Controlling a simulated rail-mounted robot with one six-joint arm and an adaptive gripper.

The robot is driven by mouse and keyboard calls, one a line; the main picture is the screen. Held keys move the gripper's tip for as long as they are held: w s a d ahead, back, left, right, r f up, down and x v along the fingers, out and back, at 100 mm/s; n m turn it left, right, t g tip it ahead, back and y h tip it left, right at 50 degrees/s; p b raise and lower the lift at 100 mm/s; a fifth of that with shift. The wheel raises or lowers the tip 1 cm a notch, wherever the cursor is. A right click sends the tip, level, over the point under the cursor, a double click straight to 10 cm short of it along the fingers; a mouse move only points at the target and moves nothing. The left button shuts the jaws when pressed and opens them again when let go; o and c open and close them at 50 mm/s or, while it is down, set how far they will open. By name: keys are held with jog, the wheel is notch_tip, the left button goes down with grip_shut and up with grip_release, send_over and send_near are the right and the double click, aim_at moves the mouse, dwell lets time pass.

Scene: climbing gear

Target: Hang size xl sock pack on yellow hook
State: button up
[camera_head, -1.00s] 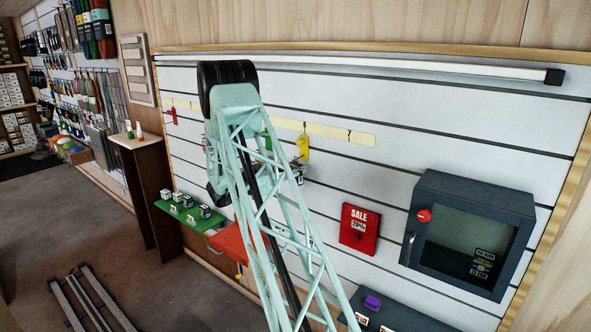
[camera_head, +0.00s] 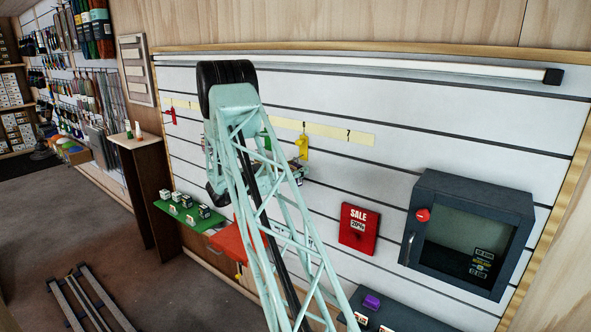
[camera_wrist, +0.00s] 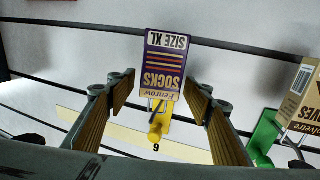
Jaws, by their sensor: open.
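The size XL sock pack (camera_wrist: 164,68) is a purple box with orange stripes, upside down in the wrist picture. The yellow hook (camera_wrist: 157,130) shows at the pack's header end, with its wire prong reaching the pack there. The pack appears to hang on that prong, though the contact is small and partly hidden. My gripper (camera_wrist: 160,92) is open, with one finger on each side of the pack and visible gaps to it. In the head view the yellow hook (camera_head: 302,145) is on the slatted wall, and my arm hides most of the gripper and pack.
A green hook (camera_wrist: 265,135) with a brown glove box (camera_wrist: 300,95) stands close on the right in the wrist view. The head view shows a red sale box (camera_head: 358,228), a dark cabinet (camera_head: 425,185), a green shelf (camera_head: 180,222) and a red hook (camera_head: 171,116).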

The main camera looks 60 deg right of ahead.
jog(key=shift+a, duration=0.1)
jog(key=v, duration=1.2)
dwell(0.4)
jog(key=shift+r, duration=0.1)
dwell(0.4)
